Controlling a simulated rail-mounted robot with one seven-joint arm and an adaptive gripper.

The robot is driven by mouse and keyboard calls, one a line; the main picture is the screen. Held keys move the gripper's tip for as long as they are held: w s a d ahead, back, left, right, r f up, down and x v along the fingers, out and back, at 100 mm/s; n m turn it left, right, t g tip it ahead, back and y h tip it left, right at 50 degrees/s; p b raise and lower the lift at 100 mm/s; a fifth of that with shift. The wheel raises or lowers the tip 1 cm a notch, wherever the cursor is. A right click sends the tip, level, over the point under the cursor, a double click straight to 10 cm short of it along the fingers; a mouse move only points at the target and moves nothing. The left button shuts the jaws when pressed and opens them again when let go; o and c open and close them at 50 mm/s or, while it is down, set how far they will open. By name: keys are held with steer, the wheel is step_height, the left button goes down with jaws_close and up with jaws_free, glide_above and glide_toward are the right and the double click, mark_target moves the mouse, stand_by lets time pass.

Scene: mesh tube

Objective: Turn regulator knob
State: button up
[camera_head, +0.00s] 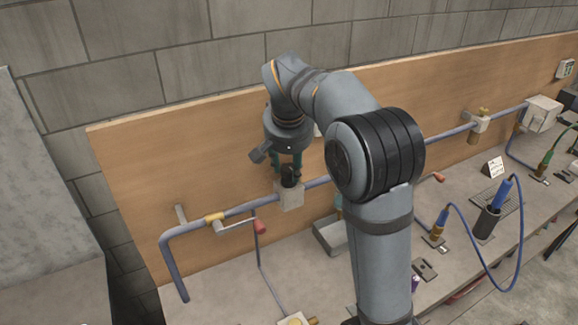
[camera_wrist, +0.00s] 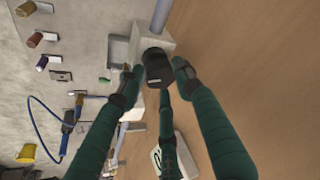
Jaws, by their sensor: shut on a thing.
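The regulator is a pale block (camera_head: 289,198) on the grey-blue pipe, with a black knob (camera_head: 290,180) on top. My gripper (camera_head: 288,166) points down at it from above, with dark green fingers. In the wrist view the black faceted knob (camera_wrist: 157,70) sits between the fingertips of my gripper (camera_wrist: 157,82), two at its sides and a third below it in the picture. The fingers are closed around the knob. Part of the pale block (camera_wrist: 150,49) shows behind it. The knob's exact turn angle cannot be told.
The pipe (camera_head: 325,181) runs along a wooden backboard (camera_head: 150,150). A red-handled lever (camera_head: 260,226) is left of the regulator. A grey tray (camera_head: 331,236) lies below it. A blue-handled tool (camera_head: 501,193) with a cable stands at the right of the bench.

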steer(key=shift+w+r+n+y, duration=0.2)
steer(key=shift+n+y, duration=0.25)
steer(key=shift+n, duration=0.65)
steer(key=shift+w+r+n+y, duration=0.15)
steer(key=shift+n+y, duration=0.3)
steer(key=shift+n, duration=0.65)
steer(key=shift+s+a, duration=0.1)
steer(key=o, duration=0.8)
steer(key=shift+o, duration=1.4)
steer(key=shift+f, duration=0.2)
steer(key=v, duration=1.2)
